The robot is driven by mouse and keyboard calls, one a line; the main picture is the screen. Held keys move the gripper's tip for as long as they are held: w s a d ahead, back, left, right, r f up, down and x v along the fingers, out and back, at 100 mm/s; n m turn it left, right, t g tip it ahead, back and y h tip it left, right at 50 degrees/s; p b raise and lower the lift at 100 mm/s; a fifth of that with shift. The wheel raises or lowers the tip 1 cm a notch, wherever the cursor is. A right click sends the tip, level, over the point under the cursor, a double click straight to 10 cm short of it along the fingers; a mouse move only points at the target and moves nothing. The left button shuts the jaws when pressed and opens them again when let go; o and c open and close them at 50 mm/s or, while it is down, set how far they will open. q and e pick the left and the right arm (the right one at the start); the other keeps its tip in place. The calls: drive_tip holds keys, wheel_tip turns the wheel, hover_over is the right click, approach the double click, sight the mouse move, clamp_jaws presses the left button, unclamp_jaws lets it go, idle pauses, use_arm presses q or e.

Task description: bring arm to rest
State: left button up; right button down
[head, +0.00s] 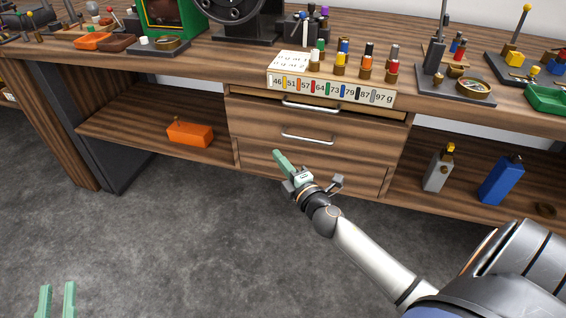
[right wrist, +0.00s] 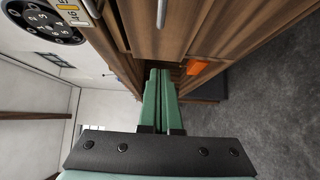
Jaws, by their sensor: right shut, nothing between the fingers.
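My right gripper (head: 284,163) is in front of the drawers of the wooden workbench, its arm coming in from the lower right. Its green fingers are together and empty, and they also show in the right wrist view (right wrist: 160,95). My left gripper (head: 56,298) shows only as two green fingers at the lower left edge, over the grey floor. Its fingers stand apart with nothing visible between them. The rest of the left arm is out of view.
The workbench (head: 190,72) carries a numbered rack (head: 330,88) of coloured weights and several tools. Drawer handles (head: 308,139) stick out near my right gripper. The shelves hold an orange box (head: 190,133), a grey bottle (head: 437,172) and a blue bottle (head: 500,182). The floor (head: 200,250) is clear.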

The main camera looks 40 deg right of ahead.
use_arm(q)
drive_tip(key=shift+f, duration=0.1)
use_arm(e)
drive_tip(key=shift+s+a, duration=0.15)
drive_tip(key=shift+s, duration=0.75)
